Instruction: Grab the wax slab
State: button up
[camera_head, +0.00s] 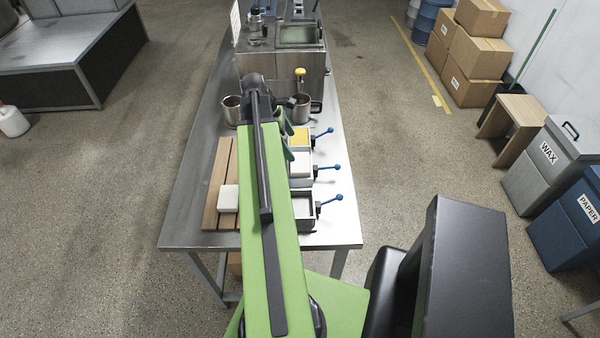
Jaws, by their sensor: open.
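Another pale white block (300,163) sits in the middle one of the moulds with blue-knobbed levers. My gripper (288,143) is open, beside the left edge of the moulds and right of my green arm. My arm hides most of it and part of the rack. I cannot tell its height above the table.
Steel pots (232,110) and (300,107) stand before a metal machine (285,70) at the back of the table (190,205).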

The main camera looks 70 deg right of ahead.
aim_at(299, 161)
jog(key=b+x, duration=0.2)
jog(key=x, duration=0.2)
jog(key=shift+f, duration=0.15)
jog(key=b+x, duration=0.4)
jog(key=b, duration=0.1)
jog(key=shift+w+a+f, duration=0.2)
jog(key=shift+f, duration=0.2)
jog(key=shift+s+d+f+b, duration=0.1)
jog(key=shift+s+f+b, duration=0.1)
jog(key=shift+f+b, duration=0.15)
jog(key=shift+r, duration=0.2)
jog(key=shift+c, duration=0.4)
jog(key=c, duration=1.2)
